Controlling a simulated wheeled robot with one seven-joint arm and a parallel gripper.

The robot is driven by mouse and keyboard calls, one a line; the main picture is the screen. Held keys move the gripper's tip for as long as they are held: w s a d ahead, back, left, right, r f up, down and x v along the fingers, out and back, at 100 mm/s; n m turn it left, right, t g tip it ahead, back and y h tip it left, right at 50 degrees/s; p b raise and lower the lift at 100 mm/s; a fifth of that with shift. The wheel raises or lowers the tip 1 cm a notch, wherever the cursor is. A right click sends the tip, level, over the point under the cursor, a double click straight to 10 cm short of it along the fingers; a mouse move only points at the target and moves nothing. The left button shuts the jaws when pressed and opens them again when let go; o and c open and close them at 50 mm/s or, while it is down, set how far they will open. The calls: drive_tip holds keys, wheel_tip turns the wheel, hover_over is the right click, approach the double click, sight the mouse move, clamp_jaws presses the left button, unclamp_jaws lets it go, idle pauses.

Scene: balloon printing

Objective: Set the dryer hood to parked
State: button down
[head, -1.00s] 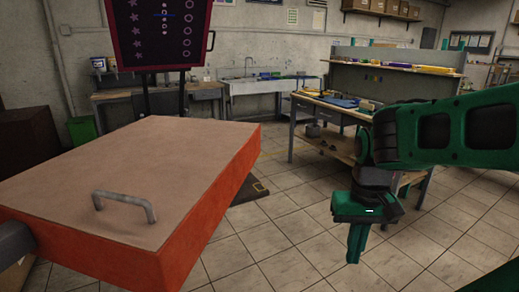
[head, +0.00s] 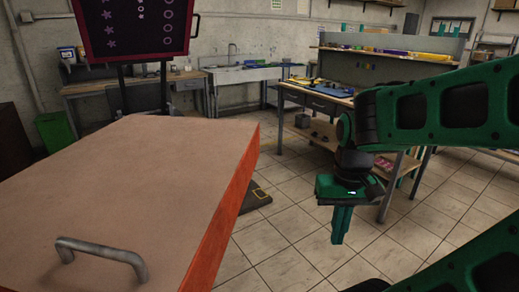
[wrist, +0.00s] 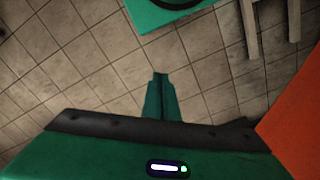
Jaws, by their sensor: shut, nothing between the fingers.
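The dryer hood (head: 130,175) is a large flat box with a tan top and orange-red sides, filling the lower left of the head view. A grey bar handle (head: 102,250) stands on its top near the front. My gripper (head: 340,240) is to the right of the hood, pointing down above the tiled floor, apart from the hood and the handle. Its green fingers are together and empty. In the wrist view the gripper (wrist: 160,80) points at bare tiles, and an orange side of the hood (wrist: 295,125) shows at the right edge.
A workbench (head: 315,97) with drawers and a lower shelf stands behind my arm. A sink (head: 250,75) and a side table (head: 130,82) line the back wall. A dark panel with printed shapes (head: 135,25) stands behind the hood.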

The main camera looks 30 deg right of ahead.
drive_tip(key=w+d+r+t, duration=0.2)
drive_tip(key=w+r, duration=0.2)
drive_tip(key=w, duration=0.6)
drive_tip(key=w+d+r+t+y, duration=0.1)
drive_tip(key=w+d+r+t, duration=0.2)
drive_tip(key=w, duration=0.7)
drive_tip(key=w+d+r+t, duration=0.2)
drive_tip(key=w+r, duration=0.2)
drive_tip(key=w, duration=0.6)
approach(255, 157)
wheel_tip(255, 157, down, 4)
drive_tip(key=d, duration=0.3)
drive_tip(key=shift+w+a, duration=0.6)
drive_tip(key=shift+a, duration=0.15)
drive_tip(key=shift+w+a, duration=0.6)
drive_tip(key=shift+a, duration=0.2)
